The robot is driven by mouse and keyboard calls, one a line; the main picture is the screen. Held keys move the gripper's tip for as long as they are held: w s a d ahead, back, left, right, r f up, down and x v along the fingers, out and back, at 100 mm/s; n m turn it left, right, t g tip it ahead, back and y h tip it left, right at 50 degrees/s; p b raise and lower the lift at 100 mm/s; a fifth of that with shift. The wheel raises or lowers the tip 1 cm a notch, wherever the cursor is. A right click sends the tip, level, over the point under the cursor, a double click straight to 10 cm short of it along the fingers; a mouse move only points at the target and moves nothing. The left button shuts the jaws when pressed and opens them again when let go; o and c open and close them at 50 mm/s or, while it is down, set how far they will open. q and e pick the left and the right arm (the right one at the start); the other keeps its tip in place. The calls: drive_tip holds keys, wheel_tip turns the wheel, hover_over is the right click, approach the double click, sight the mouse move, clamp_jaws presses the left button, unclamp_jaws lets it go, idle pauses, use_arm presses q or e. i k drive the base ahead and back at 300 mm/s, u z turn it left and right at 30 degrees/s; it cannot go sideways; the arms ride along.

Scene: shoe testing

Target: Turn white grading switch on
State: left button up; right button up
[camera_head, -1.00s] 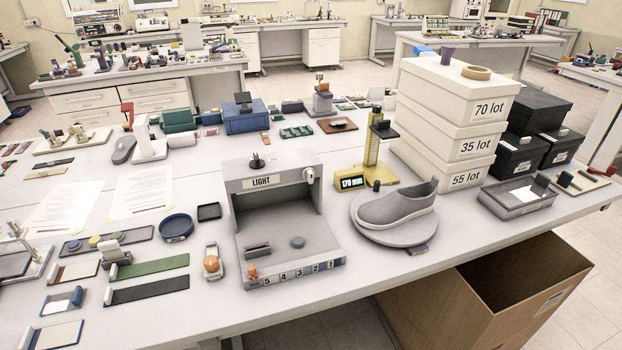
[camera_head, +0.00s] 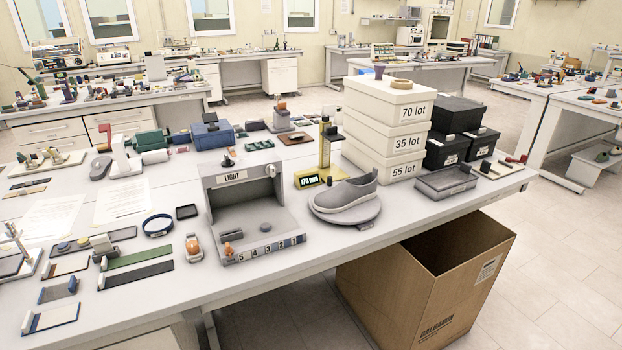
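The grey open-fronted box labelled LIGHT (camera_head: 232,176) stands on the near bench. A small white knob-like switch (camera_head: 271,170) sits at the upper right of its front; its on or off position is too small to tell. A black knob (camera_head: 227,161) is on the box's top. The scale strip marked 5 4 3 2 1 (camera_head: 270,247) runs along its front edge, with an orange piece (camera_head: 228,248) at the left end. Neither of my grippers is in view.
A grey shoe (camera_head: 345,191) rests on a round stand right of the box. White lot boxes (camera_head: 385,140) are stacked behind it. An orange-knobbed device (camera_head: 194,247) stands left of the box. A cardboard box (camera_head: 400,290) is on the floor beside the bench. Floor at right is clear.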

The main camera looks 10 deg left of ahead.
sight(270, 169)
drive_tip(key=z, duration=0.65)
drive_tip(key=i, duration=1)
drive_tip(key=u, duration=0.2)
